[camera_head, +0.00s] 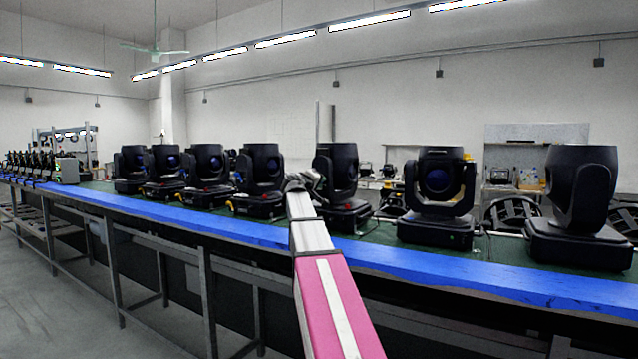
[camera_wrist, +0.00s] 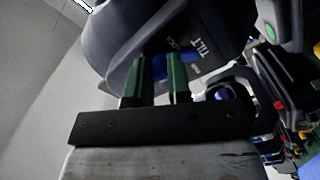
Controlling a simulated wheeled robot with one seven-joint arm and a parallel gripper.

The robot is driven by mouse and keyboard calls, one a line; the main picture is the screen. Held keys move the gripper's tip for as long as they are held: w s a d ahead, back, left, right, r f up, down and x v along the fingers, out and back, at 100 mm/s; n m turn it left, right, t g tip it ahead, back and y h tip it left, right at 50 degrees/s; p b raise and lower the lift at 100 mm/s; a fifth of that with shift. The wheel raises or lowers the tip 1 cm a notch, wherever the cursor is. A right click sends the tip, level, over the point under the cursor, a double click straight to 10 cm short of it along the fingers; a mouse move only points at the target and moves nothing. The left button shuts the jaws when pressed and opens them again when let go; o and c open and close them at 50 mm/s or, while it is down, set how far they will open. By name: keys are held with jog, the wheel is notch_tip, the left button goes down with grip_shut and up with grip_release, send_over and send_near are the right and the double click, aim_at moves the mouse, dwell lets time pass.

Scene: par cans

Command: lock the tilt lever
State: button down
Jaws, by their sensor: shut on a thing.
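The tilt lever (camera_wrist: 160,69) is blue and sits on the dark side of a moving-head light, beside white "TILT" and "LOCK" lettering. My gripper (camera_wrist: 157,64) has two green fingers, one on each side of the blue lever, and is shut on it. The fingers hide part of the lever; a bit of blue also shows beyond the right finger. In the head view my gripper (camera_head: 301,181) reaches the left side of the black light (camera_head: 338,178) on the bench. The lever cannot be made out there.
A long bench with a blue front edge (camera_head: 400,262) carries a row of similar black lights. One light (camera_head: 262,180) stands close left of my gripper and another (camera_head: 440,195) to the right. In the wrist view, cluttered gear lies at the right. Open floor (camera_head: 40,290) lies at lower left.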

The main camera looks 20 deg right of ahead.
jog(key=c, duration=1.1)
grip_release()
jog(key=shift+o, duration=0.2)
jog(key=v, duration=1.1)
jog(key=shift+s, duration=0.1)
